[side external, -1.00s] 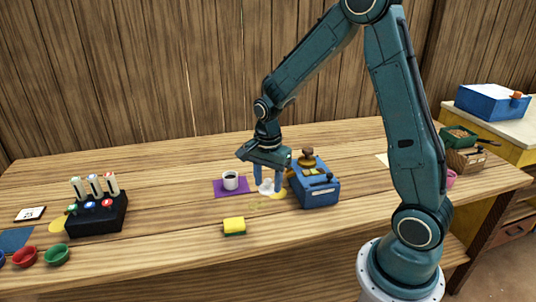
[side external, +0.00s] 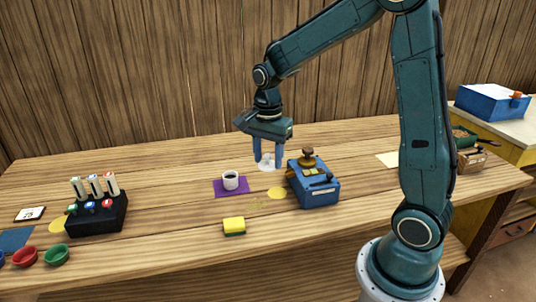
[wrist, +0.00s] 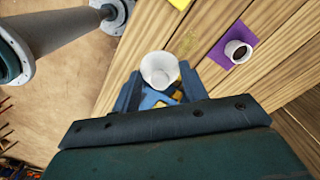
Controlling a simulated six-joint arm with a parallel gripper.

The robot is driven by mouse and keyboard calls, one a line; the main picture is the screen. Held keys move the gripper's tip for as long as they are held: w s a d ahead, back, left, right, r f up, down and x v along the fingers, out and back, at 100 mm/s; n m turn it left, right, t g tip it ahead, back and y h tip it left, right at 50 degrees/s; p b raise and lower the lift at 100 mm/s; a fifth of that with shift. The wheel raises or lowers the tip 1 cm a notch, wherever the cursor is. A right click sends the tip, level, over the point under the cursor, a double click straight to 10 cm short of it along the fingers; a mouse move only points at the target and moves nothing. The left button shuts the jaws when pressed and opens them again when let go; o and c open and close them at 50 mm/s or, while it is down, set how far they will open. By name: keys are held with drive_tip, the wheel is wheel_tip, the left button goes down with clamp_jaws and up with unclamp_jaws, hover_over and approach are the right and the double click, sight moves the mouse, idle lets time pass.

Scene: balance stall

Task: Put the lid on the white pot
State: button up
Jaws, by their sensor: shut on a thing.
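The white pot (side external: 231,181) stands upright on a purple mat (side external: 218,192), open at the top with something dark inside. The pot (wrist: 238,51) also shows at the upper right of the wrist view. My gripper (side external: 267,163) is shut on a small white round thing (side external: 265,164), which looks like the lid. It is held above the table, right of the pot and apart from it. In the wrist view this white lid (wrist: 159,68) is between my fingers; its underside is hidden.
A blue box (side external: 318,191) with a brown knob stands close right of my gripper. A yellow disc (side external: 277,193) lies beside it. A yellow sponge (side external: 234,226) lies in front. A black rack (side external: 97,216) and small bowls (side external: 57,254) are at left.

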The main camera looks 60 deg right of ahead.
drive_tip(key=w+d+f, duration=0.4)
drive_tip(key=w, duration=0.6)
drive_tip(key=w+d+f, duration=0.4)
drive_tip(key=w, duration=0.5)
drive_tip(key=shift+w+d+n, duration=0.25)
drive_tip(key=shift+w+n, duration=0.15)
drive_tip(key=shift+f, duration=0.3)
drive_tip(key=shift+f, duration=3)
drive_tip(key=shift+f, duration=0.15)
drive_tip(key=o, duration=1.1)
drive_tip(key=shift+c, duration=0.2)
